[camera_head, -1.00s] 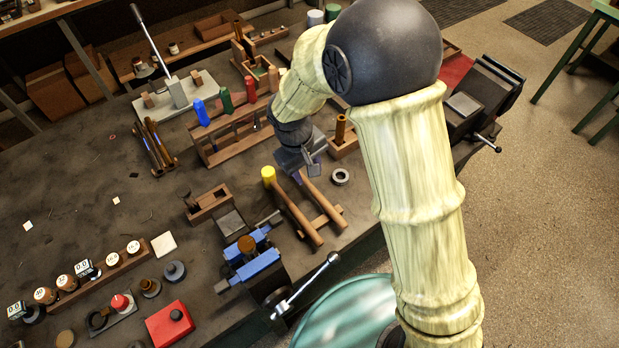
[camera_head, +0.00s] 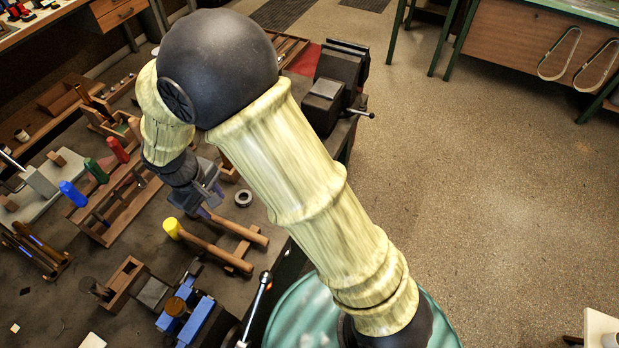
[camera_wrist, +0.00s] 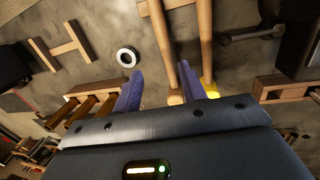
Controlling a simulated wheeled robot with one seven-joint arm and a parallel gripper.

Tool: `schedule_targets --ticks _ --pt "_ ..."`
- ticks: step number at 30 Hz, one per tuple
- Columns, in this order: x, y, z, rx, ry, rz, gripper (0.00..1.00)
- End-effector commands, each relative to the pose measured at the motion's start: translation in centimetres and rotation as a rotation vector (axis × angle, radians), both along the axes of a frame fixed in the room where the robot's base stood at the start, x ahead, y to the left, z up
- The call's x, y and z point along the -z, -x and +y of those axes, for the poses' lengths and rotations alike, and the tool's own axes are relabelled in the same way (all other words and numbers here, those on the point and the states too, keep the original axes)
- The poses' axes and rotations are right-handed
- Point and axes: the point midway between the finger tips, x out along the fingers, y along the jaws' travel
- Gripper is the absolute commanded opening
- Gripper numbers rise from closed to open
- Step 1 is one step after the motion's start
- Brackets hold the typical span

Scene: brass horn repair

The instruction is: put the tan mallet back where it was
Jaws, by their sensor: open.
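The tan mallet (camera_wrist: 163,45) lies with its handle on a wooden rest (camera_wrist: 175,4) beside the yellow-headed mallet (camera_wrist: 206,40). In the head view, the tan mallet's handle (camera_head: 240,229) shows, but its head is hidden behind my gripper (camera_head: 203,208). The yellow-headed mallet (camera_head: 205,246) lies to its left there. In the wrist view, my gripper (camera_wrist: 160,88) is open, with its purple fingers on either side of the tan mallet's head end. The right finger is close to the yellow head. I cannot tell whether either finger touches a mallet.
A metal ring (camera_head: 243,198) lies right of my gripper. A rack with blue, green and red handles (camera_head: 118,200) stands to the left. A small blue vise (camera_head: 196,318) is in front, and a dark vise (camera_head: 340,80) at the bench edge. Floor is clear to the right.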

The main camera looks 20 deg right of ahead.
Motion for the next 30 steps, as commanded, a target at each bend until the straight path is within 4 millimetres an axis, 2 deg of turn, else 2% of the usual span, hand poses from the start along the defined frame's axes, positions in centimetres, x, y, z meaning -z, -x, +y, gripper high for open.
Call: schedule_targets --ticks 4,8,14,18,21,24,30 --pt "-1.8 -0.7 -4.7 0.123 -0.045 -0.013 0.41" --pt "-3.6 -0.6 -10.1 0.268 -0.101 -0.035 0.41" --pt "-5.8 1.3 -17.8 0.498 -0.178 -0.090 0.41" --pt "-6.9 3.6 -22.5 0.656 -0.222 -0.142 0.41" --pt "-7.3 5.2 -24.8 0.746 -0.245 -0.175 0.41" --pt "-7.6 6.2 -25.9 0.796 -0.258 -0.196 0.41" --pt "-7.6 6.4 -26.2 0.810 -0.261 -0.201 0.41"
